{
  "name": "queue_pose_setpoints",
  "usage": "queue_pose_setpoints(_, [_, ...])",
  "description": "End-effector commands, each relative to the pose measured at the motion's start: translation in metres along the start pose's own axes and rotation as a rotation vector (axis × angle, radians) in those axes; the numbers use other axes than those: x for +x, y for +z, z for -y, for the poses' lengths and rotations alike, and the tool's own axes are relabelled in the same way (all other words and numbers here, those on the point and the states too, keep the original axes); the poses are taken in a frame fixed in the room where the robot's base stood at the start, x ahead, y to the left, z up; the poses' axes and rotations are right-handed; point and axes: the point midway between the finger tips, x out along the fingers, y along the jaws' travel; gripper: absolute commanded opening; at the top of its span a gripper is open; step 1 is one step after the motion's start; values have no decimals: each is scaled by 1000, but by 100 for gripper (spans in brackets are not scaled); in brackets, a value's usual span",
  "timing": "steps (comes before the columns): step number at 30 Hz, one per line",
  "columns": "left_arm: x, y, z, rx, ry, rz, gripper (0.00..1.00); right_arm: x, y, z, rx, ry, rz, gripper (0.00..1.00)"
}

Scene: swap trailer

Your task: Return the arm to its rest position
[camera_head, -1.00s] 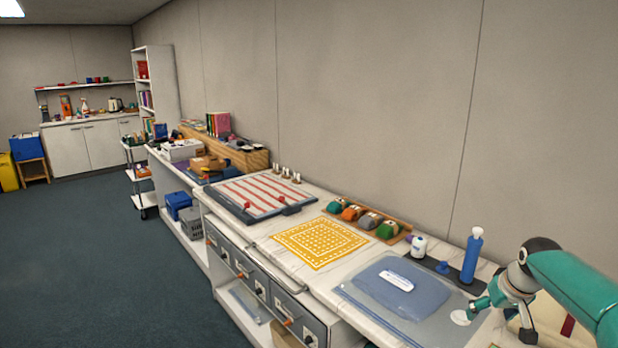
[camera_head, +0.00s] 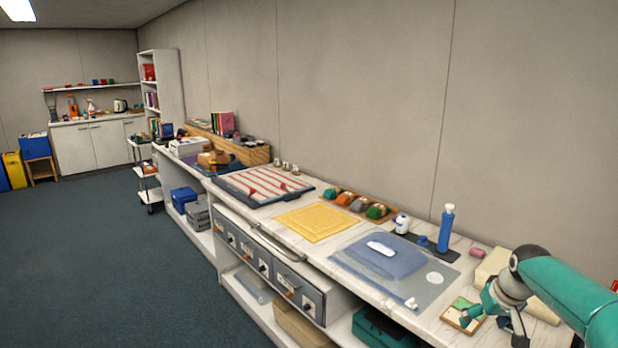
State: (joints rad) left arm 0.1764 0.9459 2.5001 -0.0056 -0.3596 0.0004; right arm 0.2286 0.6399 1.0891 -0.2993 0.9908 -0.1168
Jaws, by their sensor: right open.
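My right arm comes in from the right edge, teal with a dark joint and a pale wrist. My right gripper (camera_head: 491,318) is open and hangs low at the near right end of the counter. It is over or beside a small wooden-edged tray with green and pale pieces (camera_head: 463,314); I cannot tell whether it touches it. Nothing shows between its fingers. My left gripper is out of view.
The counter holds a blue-grey mat with a blue lid-like piece (camera_head: 392,258), a blue bottle (camera_head: 446,228), a white jar (camera_head: 402,223), a yellow mat (camera_head: 317,222) and a striped board (camera_head: 262,186). A pale block (camera_head: 492,264) stands behind my wrist. Dark floor (camera_head: 110,260) is open at left.

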Motion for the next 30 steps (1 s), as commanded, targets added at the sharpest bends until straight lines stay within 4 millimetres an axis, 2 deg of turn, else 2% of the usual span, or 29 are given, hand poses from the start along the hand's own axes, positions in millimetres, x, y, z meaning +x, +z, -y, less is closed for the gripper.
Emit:
queue_pose_setpoints(1, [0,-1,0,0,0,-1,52,11,6,9,-12,-10,27,79])
queue_pose_setpoints(5, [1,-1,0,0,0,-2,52,32,24,25,-33,-33,86,79])
queue_pose_setpoints(11, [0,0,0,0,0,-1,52,70,62,55,-66,-81,188,79])
queue_pose_setpoints(14, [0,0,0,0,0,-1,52,95,90,76,-82,-116,245,79])
queue_pose_setpoints(16, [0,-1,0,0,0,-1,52,114,115,93,-94,-145,289,79])
queue_pose_setpoints(20, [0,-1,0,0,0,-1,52,152,181,136,-105,-215,377,79])
queue_pose_setpoints(24, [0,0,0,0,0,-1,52,179,263,180,-90,-286,455,79])
queue_pose_setpoints(26, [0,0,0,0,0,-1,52,184,300,198,-75,-312,485,79])
queue_pose_setpoints(27, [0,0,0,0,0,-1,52,185,326,209,-62,-328,503,79])
queue_pose_setpoints(30, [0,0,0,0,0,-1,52,180,390,232,-13,-354,538,79])
